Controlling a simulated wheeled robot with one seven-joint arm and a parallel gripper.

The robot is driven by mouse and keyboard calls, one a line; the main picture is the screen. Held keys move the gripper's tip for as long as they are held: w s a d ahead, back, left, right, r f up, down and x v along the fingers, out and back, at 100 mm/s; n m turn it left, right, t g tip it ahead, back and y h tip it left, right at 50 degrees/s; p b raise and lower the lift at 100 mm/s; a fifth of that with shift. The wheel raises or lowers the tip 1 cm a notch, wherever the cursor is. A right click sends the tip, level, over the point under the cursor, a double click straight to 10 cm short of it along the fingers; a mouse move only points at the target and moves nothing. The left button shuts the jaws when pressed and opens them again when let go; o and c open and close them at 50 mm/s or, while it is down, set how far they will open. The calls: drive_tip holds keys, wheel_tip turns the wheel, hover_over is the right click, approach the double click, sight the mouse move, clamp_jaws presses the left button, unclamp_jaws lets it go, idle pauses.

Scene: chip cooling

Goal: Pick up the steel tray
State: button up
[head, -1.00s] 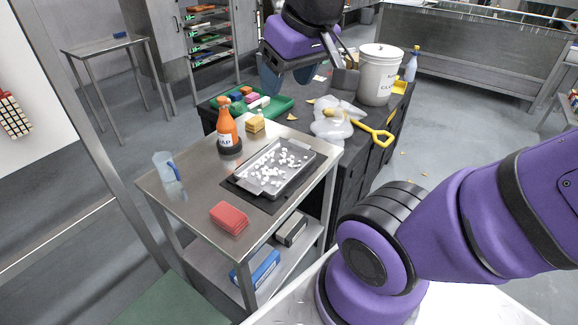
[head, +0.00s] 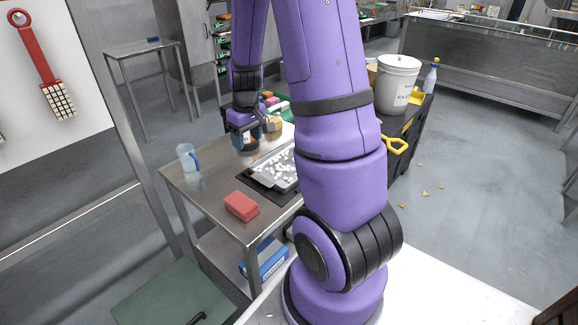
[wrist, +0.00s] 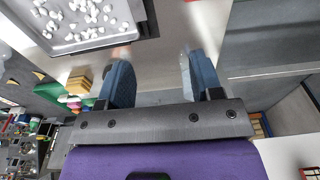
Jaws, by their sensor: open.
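The steel tray (head: 263,178), holding many small white pieces, lies on a dark mat on the steel cart. My arm hides its right part in the head view. In the wrist view the tray (wrist: 95,43) fills the upper left corner, to the left of the fingers. My gripper (head: 244,143) is low over the cart's far side, beyond the tray's left end. In the wrist view my gripper (wrist: 160,72) is open, with blue fingers apart and no tray between them. The fingers are apart from the tray.
A red block (head: 241,206) lies near the cart's front, and a clear jug (head: 188,157) stands at its left edge. Yellow sponges (head: 273,127) lie behind my gripper. A white bucket (head: 397,84) stands on the dark cart behind. The cart top between jug and red block is clear.

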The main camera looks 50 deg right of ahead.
drive_tip(key=g, duration=0.1)
hover_over(263, 179)
wheel_tip(263, 179, down, 8)
drive_tip(key=f, duration=0.4)
drive_tip(key=shift+s+d+f, duration=0.15)
drive_tip(key=shift+s+f, duration=0.05)
drive_tip(key=shift+f, duration=0.15)
drive_tip(key=shift+w+a+f, duration=0.1)
drive_tip(key=shift+a+f, duration=0.05)
drive_tip(key=shift+f, duration=1.25)
drive_tip(key=shift+w+a+f, duration=0.1)
drive_tip(key=shift+f, duration=1.25)
clamp_jaws()
